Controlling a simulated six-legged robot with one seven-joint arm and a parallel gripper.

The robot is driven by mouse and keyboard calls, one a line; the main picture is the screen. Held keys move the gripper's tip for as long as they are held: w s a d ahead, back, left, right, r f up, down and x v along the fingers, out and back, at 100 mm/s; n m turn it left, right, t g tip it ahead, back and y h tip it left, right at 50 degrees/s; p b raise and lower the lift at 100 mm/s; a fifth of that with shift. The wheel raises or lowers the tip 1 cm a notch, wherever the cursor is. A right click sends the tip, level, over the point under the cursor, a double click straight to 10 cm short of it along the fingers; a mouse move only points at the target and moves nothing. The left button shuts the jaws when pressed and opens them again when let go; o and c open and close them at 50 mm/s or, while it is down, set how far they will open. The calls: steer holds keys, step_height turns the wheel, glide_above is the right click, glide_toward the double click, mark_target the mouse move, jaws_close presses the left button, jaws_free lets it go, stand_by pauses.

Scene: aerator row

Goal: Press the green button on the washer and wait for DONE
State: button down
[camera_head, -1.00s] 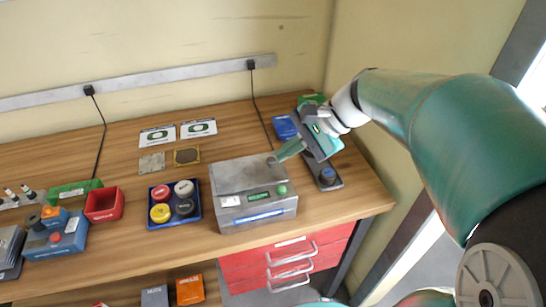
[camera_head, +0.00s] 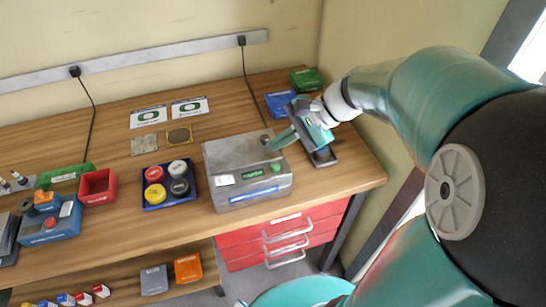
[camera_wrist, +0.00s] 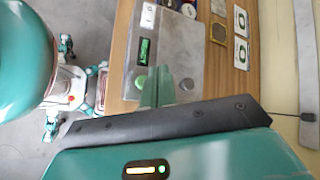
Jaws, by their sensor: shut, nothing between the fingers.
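The washer (camera_head: 240,160) is a grey metal box near the bench's front edge, with a small green display (camera_head: 253,174) and a blue strip on its front. Its round green button (camera_head: 276,167) is at the right of the display. In the wrist view, the button (camera_wrist: 141,83) lies just beside my fingertips, and the display (camera_wrist: 144,51) is above it. The display text is too small to read. My gripper (camera_head: 274,147) is shut and empty, its green fingers pointing down-left over the washer's right side. I cannot tell whether the fingertips touch the lid.
A red bin (camera_head: 98,186) and a blue box (camera_head: 50,222) stand farther left. Red drawers (camera_head: 285,240) are below.

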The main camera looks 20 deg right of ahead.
mark_target(280, 165)
steer(key=shift+f, duration=1.9)
stand_by(0.5)
steer(key=shift+f, duration=0.45)
steer(key=shift+f, duration=0.45)
stand_by(0.7)
steer(key=shift+r, duration=0.9)
steer(key=shift+r, duration=0.1)
step_height(280, 165, up, 5)
steer(key=shift+f, duration=0.1)
stand_by(0.3)
